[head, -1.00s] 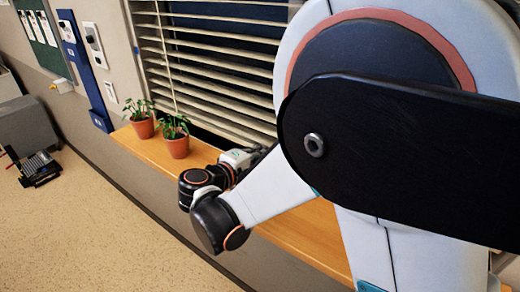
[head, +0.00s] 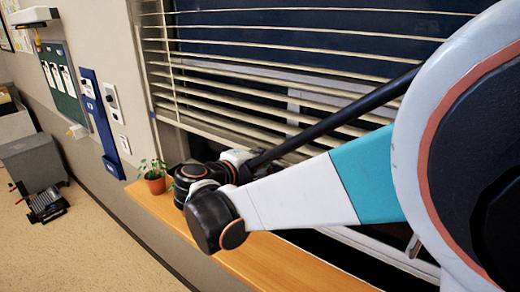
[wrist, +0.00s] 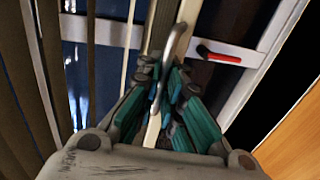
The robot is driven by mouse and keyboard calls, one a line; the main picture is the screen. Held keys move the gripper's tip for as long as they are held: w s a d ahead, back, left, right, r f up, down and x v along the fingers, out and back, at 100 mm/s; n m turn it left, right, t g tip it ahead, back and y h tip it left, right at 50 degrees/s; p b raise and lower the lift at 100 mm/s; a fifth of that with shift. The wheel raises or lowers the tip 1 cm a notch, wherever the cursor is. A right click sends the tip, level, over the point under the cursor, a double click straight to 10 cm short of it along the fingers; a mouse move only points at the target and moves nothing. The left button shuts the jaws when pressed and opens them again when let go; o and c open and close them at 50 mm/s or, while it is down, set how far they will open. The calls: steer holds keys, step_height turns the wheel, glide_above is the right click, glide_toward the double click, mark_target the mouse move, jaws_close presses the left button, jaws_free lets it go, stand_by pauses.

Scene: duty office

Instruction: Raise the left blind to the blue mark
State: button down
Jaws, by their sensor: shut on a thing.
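The blind (head: 215,62) has cream slats over a dark window in the head view. My gripper (wrist: 163,72), with teal fingers, is shut around a pale bar with a curved metal loop (wrist: 178,42), apparently the blind's handle. In the head view only the gripper's body shows, low by the blind; its fingers are hidden.
A wooden sill (head: 235,248) runs below the window. A potted plant (head: 155,180) stands on it just left of my wrist. A red and black window latch (wrist: 220,56) is on the pale window frame. A blue wall strip (head: 98,115) is to the left.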

stand_by(0.3)
steer(key=c, duration=1.8)
jaws_free()
steer(key=shift+s+a, duration=0.15)
steer(key=shift+o, duration=0.2)
